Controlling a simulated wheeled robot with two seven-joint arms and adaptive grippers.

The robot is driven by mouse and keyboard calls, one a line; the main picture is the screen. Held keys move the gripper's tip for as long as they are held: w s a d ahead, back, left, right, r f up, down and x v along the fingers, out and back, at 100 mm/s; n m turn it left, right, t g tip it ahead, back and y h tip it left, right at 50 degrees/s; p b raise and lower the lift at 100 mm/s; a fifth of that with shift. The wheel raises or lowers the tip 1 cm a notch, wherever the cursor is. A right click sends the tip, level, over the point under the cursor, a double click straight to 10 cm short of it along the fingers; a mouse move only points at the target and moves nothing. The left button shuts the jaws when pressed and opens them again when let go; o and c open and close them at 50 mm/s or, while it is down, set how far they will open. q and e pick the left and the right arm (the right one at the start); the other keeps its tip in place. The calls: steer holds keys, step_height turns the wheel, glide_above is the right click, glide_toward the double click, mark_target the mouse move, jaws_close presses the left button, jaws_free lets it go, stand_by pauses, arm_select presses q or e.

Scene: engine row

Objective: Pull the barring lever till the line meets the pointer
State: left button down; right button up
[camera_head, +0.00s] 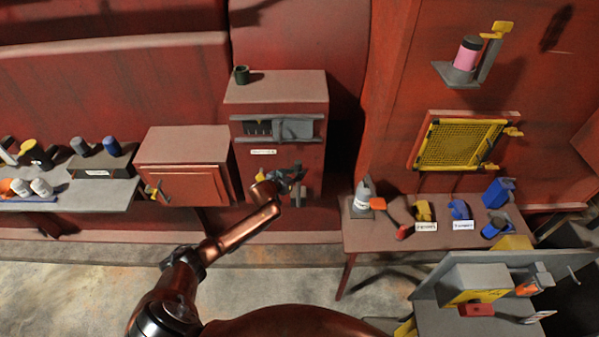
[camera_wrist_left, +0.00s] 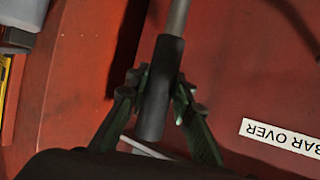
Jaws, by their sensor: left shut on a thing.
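The barring lever shows in the left wrist view as a dark sleeve (camera_wrist_left: 158,90) on a thin grey metal rod (camera_wrist_left: 178,16). My left gripper (camera_wrist_left: 158,98) has its two green fingers on either side of the sleeve and is shut on it. In the head view my left gripper (camera_head: 288,178) is at the front of the red cabinet (camera_head: 275,90), and it and my arm hide most of the lever. A white label reading "BAR OVER" (camera_wrist_left: 282,138) is upside down beside the lever. I cannot make out the line or the pointer. My right gripper is not in view.
A small red cupboard (camera_head: 185,165) stands left.

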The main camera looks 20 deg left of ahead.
arm_select(q)
steer(key=shift+w+a+r, duration=0.15)
steer(key=shift+r, duration=0.15)
steer(key=c, duration=2.1)
jaws_free()
steer(key=o, duration=0.4)
steer(key=shift+w+f, duration=0.1)
steer(key=shift+f, duration=0.15)
steer(key=shift+o, duration=0.2)
steer(key=shift+s+r, duration=0.1)
steer(key=shift+s, duration=0.45)
steer(key=v, duration=1.1)
steer(key=shift+r, duration=0.15)
